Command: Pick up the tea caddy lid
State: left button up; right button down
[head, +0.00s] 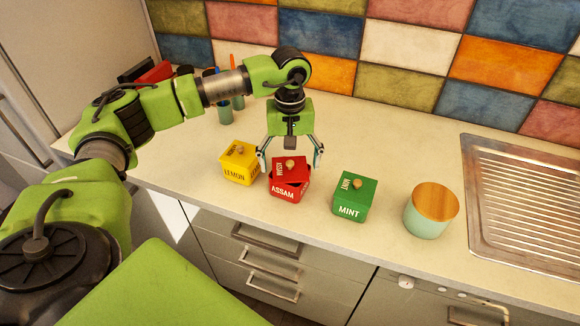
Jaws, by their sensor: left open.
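Three square tea caddies stand in a row on the counter. The red ASSAM caddy (287,191) is in the middle, and its red lid (278,174) with a round wooden knob sits askew on top. The yellow LEMON caddy (239,166) is to its left and the green MINT caddy (354,197) to its right, each with a lid and knob. My left gripper (291,163) points down over the red lid, its open fingers on either side of the red caddy. I cannot tell whether a finger touches it. My right gripper is out of view.
A pale green jar with a wooden lid (431,211) stands right of the caddies, beside the metal draining board (530,200). Cups (224,111) and dark and red items (150,72) are at the back left. The counter's front edge runs close before the caddies.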

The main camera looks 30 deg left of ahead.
pick_arm(q)
jog(key=shift+c, duration=0.4)
jog(key=c, duration=1.1)
jog(key=shift+c, duration=0.6)
